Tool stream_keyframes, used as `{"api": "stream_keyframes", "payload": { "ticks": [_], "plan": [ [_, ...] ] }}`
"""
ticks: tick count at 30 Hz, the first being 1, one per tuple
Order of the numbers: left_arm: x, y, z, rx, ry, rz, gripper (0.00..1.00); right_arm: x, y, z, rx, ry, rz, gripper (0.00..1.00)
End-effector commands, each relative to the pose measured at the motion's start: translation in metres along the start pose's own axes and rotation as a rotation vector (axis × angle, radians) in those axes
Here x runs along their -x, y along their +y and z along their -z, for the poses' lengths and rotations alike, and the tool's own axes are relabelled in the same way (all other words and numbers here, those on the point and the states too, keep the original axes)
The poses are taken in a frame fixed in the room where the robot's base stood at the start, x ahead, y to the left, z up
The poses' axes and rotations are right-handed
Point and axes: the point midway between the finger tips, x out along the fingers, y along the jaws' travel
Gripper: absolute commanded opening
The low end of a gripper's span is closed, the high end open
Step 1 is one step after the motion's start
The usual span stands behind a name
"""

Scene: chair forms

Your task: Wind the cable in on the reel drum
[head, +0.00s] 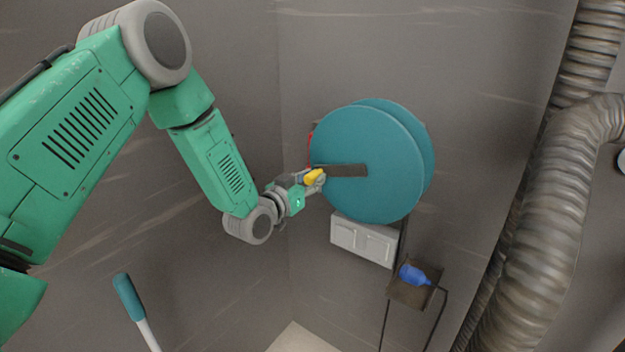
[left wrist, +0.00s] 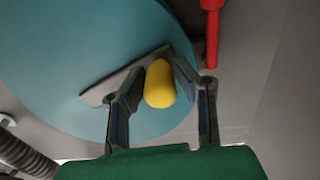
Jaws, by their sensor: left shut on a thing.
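The reel drum (head: 385,140) is a large teal double disc against the grey wall, right of centre in the head view. It also fills the upper left of the left wrist view (left wrist: 60,60). A dark crank arm (head: 347,170) runs from its middle to the left and ends in a yellow handle (head: 313,176). My left gripper (head: 318,182) is shut on the yellow handle, which shows between its fingers in the left wrist view (left wrist: 160,84). A dark strand (head: 403,240) hangs below the drum; I cannot tell if it is the cable. My right gripper is not in view.
A red bar (left wrist: 212,35) is close beside the drum's edge. A light grey box (head: 364,240) is on the wall below the drum. A blue object (head: 413,275) sits on a small dark stand (head: 408,297). Thick ribbed ducts (head: 550,230) run down the right. A teal-handled tool (head: 128,296) is at lower left.

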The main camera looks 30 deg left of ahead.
Motion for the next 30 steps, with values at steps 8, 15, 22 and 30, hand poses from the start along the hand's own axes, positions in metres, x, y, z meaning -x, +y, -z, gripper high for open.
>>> {"api": "stream_keyframes", "payload": {
  "ticks": [8,15,22,30],
  "plan": [
    [0.0,-0.001,0.0,0.0,0.0,0.001,0.11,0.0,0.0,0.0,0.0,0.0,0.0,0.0],
    [0.0,-0.001,0.0,0.0,0.0,0.001,0.32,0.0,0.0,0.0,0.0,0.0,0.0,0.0],
    [0.0,0.007,-0.016,0.0,-0.002,-0.001,0.32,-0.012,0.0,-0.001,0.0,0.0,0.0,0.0],
    [0.0,0.025,-0.043,0.0,-0.001,-0.002,0.32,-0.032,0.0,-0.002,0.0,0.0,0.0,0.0]
  ]
}}
